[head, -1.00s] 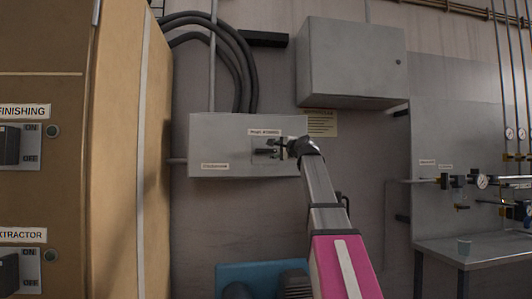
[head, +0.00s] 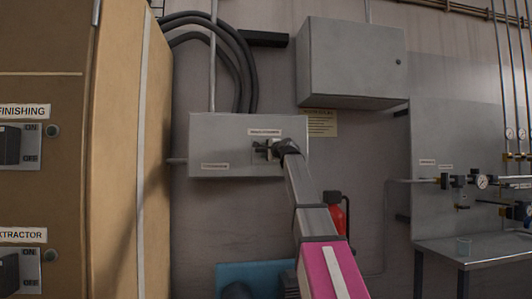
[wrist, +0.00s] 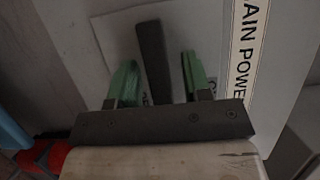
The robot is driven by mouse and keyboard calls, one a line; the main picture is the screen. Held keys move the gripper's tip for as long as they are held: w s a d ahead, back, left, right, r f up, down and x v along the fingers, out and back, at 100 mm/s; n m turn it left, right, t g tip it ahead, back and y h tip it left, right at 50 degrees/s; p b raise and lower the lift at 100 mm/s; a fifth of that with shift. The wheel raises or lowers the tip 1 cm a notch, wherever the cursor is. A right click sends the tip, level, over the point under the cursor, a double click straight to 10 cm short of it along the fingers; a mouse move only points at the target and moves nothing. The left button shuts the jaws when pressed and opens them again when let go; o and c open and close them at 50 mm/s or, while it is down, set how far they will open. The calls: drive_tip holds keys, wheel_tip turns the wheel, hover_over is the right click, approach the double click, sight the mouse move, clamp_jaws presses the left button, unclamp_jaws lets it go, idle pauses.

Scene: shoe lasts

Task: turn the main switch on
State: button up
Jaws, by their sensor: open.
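The main switch is on a grey wall box (head: 215,140) in the head view, below a white label (head: 264,132). In the wrist view its dark lever (wrist: 152,55) stands between my two green fingers, under a label (wrist: 246,50) reading "AIN POWER", its start cut off. My gripper (wrist: 160,62) is open around the lever, with a gap on both sides; I see no clear contact. In the head view my gripper (head: 266,150) is at the switch and my wrist partly hides it. I cannot read the lever's position marks.
A tan cabinet (head: 120,150) with other switches stands close on the left. A larger grey box (head: 350,65) hangs at upper right. A red extinguisher (head: 334,215) is behind my arm. A bench (head: 490,252) with a cup stands at right.

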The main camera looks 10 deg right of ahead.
clamp_jaws()
drive_tip(key=n+g+h, duration=0.1)
drive_tip(key=n, duration=0.3)
drive_tip(key=n+g+h, duration=0.1)
drive_tip(key=n+h, duration=0.1)
drive_tip(key=n, duration=0.1)
drive_tip(key=shift+n, duration=0.3)
drive_tip(key=n+g+h, duration=0.1)
drive_tip(key=n+h, duration=0.1)
drive_tip(key=n, duration=0.1)
drive_tip(key=shift+n+h, duration=1)
drive_tip(key=shift+n, duration=0.3)
